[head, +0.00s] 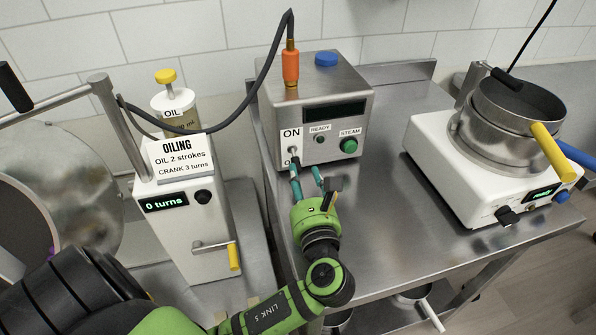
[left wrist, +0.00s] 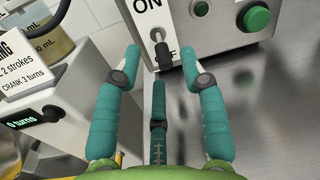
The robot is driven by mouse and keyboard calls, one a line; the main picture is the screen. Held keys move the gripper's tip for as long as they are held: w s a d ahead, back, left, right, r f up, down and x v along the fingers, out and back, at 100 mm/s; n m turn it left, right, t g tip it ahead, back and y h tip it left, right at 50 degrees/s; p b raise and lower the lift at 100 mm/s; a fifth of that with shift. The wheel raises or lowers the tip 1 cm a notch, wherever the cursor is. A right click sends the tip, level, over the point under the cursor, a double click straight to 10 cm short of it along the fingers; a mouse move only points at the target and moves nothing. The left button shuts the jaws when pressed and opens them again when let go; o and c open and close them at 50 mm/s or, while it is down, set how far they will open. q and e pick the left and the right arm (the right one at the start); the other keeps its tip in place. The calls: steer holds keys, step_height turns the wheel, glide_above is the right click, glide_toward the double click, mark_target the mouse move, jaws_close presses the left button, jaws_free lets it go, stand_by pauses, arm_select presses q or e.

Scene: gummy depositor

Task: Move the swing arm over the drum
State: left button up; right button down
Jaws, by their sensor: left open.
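The swing arm (head: 62,98) is a metal bar running left from the top of an upright post (head: 127,130), at the left of the head view. A black grip-like piece (head: 12,86) shows near its left side. The metal drum (head: 85,190) is at the left edge, partly cut off and partly hidden by my arm. The bar crosses above the drum's rear edge in the picture; its far end is out of frame. My left gripper (head: 306,180) is open, far right of the swing arm, at the steam box (head: 327,95). In the left wrist view its fingers stand around the toggle switch (left wrist: 161,50).
The white oiling unit (head: 190,225) with a yellow-handled crank (head: 234,257) stands between drum and gripper. A black hose (head: 265,75) loops from the orange connector (head: 291,66) toward the post. A white heater with a pot (head: 505,110) stands right; bare steel table lies between.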

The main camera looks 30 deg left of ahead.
mark_target(298, 170)
arm_select(q)
step_height(298, 170, down, 2)
steer(key=shift+s+f+b, duration=0.15)
steer(key=shift+b, duration=0.5)
steer(key=p+x, duration=0.1)
steer(key=x, duration=0.4)
steer(key=shift+w+a, duration=0.25)
steer(key=shift+w, duration=0.05)
steer(key=shift+w+a, duration=0.25)
steer(key=shift+w, duration=0.05)
steer(key=shift+w+a, duration=0.15)
arm_select(e)
steer(key=shift+s+d+f, duration=0.25)
steer(key=shift+s+f, duration=0.55)
steer(key=shift+s, duration=0.1)
arm_select(q)
steer(key=c, duration=0.7)
jaws_close()
arm_select(e)
steer(key=shift+s+d, duration=0.2)
steer(key=shift+s, duration=0.05)
